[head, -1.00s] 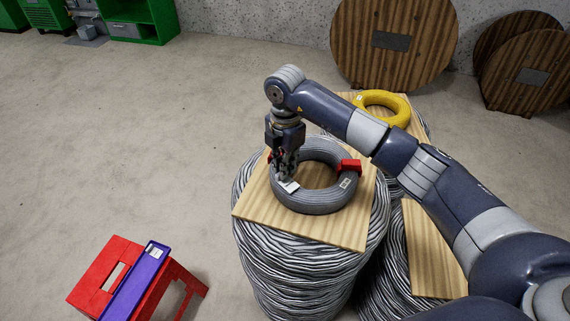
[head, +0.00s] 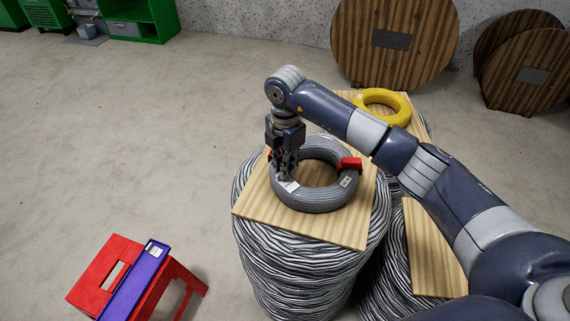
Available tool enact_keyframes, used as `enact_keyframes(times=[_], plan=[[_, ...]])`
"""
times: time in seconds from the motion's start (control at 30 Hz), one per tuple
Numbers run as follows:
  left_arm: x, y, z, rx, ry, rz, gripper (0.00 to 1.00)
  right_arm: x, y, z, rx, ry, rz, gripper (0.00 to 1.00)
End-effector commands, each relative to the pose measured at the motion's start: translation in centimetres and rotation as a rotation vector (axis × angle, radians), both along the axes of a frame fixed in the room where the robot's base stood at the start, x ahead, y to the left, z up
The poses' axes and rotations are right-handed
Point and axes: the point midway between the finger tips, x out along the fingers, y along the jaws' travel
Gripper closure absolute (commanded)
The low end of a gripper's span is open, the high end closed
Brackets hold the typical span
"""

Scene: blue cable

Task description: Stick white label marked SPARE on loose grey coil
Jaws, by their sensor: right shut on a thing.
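The loose grey coil (head: 322,199) lies flat on a square wooden board (head: 262,211) on top of a large bundle of grey cable. A small white label (head: 289,186) is at the coil's left front, under my right gripper (head: 286,177). My right gripper points down and is shut on the label, at the coil's upper surface. I cannot read the label's print or tell whether it is stuck down. The coil also carries a red clip (head: 349,164) and another small whitish tag (head: 346,182) on its right side. My left gripper is not in view.
A yellow coil (head: 389,119) lies on another board behind. A red step stool (head: 101,267) with a purple tray (head: 138,281) stands on the floor at lower left. Wooden reels (head: 389,65) lean at the back wall. The floor at left is clear.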

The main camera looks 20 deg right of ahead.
Motion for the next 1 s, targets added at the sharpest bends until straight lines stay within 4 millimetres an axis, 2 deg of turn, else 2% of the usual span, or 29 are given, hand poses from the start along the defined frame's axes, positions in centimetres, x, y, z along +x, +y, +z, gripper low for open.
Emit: enact_keyframes(times=[0.8,0.83,0.87,1.0], plan=[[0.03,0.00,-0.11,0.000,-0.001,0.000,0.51,-0.08,-0.01,-0.40,0.000,0.003,0.000,1.00],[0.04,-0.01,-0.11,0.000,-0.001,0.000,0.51,-0.09,-0.01,-0.41,0.000,0.003,0.000,0.89],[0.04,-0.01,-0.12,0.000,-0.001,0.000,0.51,-0.09,-0.01,-0.42,0.000,0.003,0.000,0.85],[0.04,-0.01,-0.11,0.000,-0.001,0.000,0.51,-0.06,-0.01,-0.36,0.000,0.002,0.000,0.85]])
